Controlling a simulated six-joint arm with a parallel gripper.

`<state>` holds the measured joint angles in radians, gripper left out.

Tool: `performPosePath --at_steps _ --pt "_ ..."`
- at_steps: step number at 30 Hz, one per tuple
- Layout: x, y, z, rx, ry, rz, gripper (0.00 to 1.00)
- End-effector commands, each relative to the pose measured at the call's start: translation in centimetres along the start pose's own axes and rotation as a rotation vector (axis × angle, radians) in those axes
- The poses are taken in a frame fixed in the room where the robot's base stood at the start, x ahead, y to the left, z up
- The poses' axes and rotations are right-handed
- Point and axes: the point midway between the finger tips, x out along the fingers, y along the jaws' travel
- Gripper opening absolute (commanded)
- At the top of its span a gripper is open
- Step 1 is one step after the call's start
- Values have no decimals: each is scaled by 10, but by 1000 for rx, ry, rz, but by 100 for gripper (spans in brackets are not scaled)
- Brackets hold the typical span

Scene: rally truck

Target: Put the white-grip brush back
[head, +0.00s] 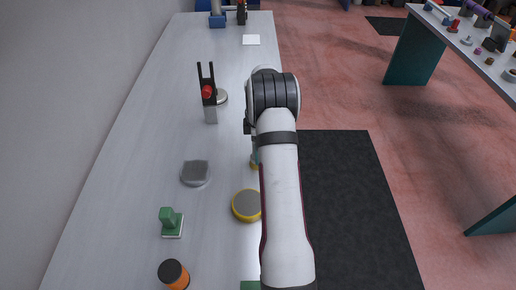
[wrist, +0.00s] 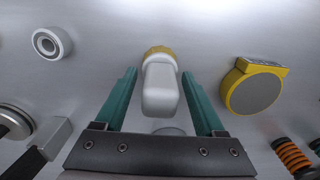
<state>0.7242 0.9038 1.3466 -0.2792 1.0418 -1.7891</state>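The white-grip brush (wrist: 160,88) shows in the wrist view, its pale blocky grip toward me and a yellow rim at its far end. My gripper (wrist: 158,74) is open, with one teal finger on each side of the brush and a visible gap on both sides. Whether the fingertips reach down past the grip is hard to tell. In the head view my arm hides most of the gripper and the brush; only a bit of teal and yellow shows beside the arm.
A yellow-rimmed grey disc (head: 247,205) lies close by, also at right in the wrist view (wrist: 254,90). A grey disc (head: 195,173), a green-handled block (head: 171,222), an orange-black cylinder (head: 173,274) and a black fork-shaped holder (head: 208,92) stand on the bench (head: 130,140).

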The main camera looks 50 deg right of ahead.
Motion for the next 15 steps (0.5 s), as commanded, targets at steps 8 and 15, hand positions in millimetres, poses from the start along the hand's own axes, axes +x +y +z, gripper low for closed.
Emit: performPosePath --at_steps 8,15 --pt "-2 0 0 0 0 1 72" --pt "-44 -2 -1 0 0 5 72"
